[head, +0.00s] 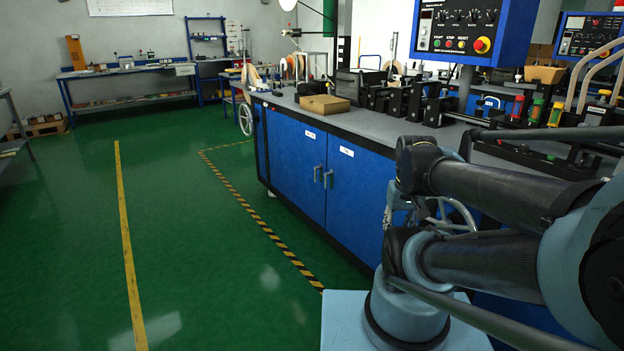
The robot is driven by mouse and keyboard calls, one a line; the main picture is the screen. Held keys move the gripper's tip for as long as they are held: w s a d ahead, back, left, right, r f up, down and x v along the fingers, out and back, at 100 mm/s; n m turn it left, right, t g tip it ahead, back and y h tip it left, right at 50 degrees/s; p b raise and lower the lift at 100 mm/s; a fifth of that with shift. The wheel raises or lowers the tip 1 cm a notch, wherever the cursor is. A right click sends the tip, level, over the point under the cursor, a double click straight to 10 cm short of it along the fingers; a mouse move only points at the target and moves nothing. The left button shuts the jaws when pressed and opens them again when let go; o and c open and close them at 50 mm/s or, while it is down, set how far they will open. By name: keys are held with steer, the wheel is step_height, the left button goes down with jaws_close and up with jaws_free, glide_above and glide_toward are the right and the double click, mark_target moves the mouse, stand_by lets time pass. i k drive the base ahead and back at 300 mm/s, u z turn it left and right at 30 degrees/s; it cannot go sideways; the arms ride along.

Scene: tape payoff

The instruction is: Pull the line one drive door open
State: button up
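Two blue cabinet doors sit side by side in the front of the long machine bench, a left door (294,155) and a right door (354,190). Both look shut, flush with the cabinet front. Each has a small white label near its top, too small to read, so I cannot tell which is the line one drive door. Two upright metal handles, a left handle (317,173) and a right handle (328,179), stand close together at the seam. My folded arm fills the lower right and hides the cabinet front beyond the right door. I cannot make out my gripper in this view.
The green floor (200,230) is open in front of the doors, with a yellow-black striped line (265,228) and a yellow line (128,250). A cardboard box (324,104) and a control panel (463,30) are on the bench. A blue workbench (125,72) stands far left.

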mark_target(295, 147)
steer(key=k, duration=1.15)
steer(key=u, duration=0.75)
steer(key=i, duration=2.15)
steer(key=z, duration=0.7)
